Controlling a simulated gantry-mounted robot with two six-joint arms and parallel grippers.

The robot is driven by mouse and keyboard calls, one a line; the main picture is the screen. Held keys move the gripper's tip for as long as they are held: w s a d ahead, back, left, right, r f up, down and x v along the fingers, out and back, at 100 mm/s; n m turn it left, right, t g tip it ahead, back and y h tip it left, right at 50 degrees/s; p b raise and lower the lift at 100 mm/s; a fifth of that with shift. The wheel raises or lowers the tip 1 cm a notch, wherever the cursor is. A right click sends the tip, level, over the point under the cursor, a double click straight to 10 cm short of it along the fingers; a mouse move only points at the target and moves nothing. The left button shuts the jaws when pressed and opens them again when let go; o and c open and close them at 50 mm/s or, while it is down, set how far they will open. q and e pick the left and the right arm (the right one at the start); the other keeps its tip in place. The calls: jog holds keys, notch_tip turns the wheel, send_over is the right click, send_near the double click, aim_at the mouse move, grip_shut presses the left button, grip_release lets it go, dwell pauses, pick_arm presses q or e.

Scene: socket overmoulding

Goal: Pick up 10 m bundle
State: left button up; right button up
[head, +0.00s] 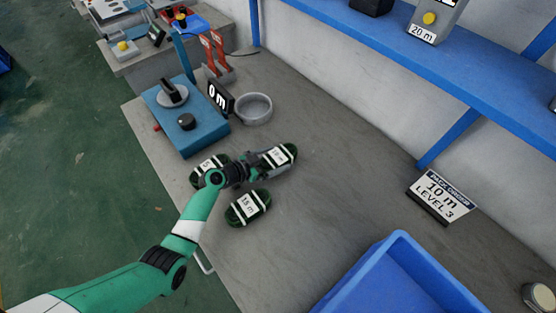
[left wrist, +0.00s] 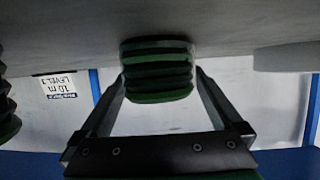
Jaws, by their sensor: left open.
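Three dark green coiled bundles with white labels lie on the grey bench in the head view. The bundle at my left gripper (head: 268,165) has a label (head: 279,155) that is partly legible; by its place beside the 15 m bundle (head: 248,208) and a bundle whose label shows a 5 (head: 207,165), it may be the 10 m bundle. In the left wrist view, a green bundle (left wrist: 158,72) sits between the two spread fingers of my left gripper (left wrist: 160,78). The jaws are open around it. My right gripper is out of view.
A blue device (head: 185,120) with a 0 m display (head: 218,97) and a grey round dish (head: 253,108) stand behind the bundles. A blue bin (head: 400,265) and a 10 m LEVEL 3 sign (head: 441,196) stand to the right. The bench between is clear.

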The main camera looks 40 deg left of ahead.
aim_at(275, 160)
pick_arm(q)
jog(key=shift+c, duration=0.2)
jog(key=c, duration=1.4)
jog(key=shift+r, duration=0.15)
jog(key=shift+r, duration=0.25)
jog(key=r+p, duration=0.2)
jog(key=r, duration=0.1)
jog(key=r+p, duration=0.1)
jog(key=shift+s+d+r, duration=0.15)
jog(key=shift+s+d, duration=0.15)
jog(key=shift+d, duration=0.05)
jog(key=s+d+r+p, duration=0.6)
jog(key=s+d+r, duration=0.2)
jog(key=d, duration=0.1)
jog(key=shift+s+d+p, duration=0.3)
jog(key=shift+s+d, duration=0.05)
jog(key=shift+d, duration=0.05)
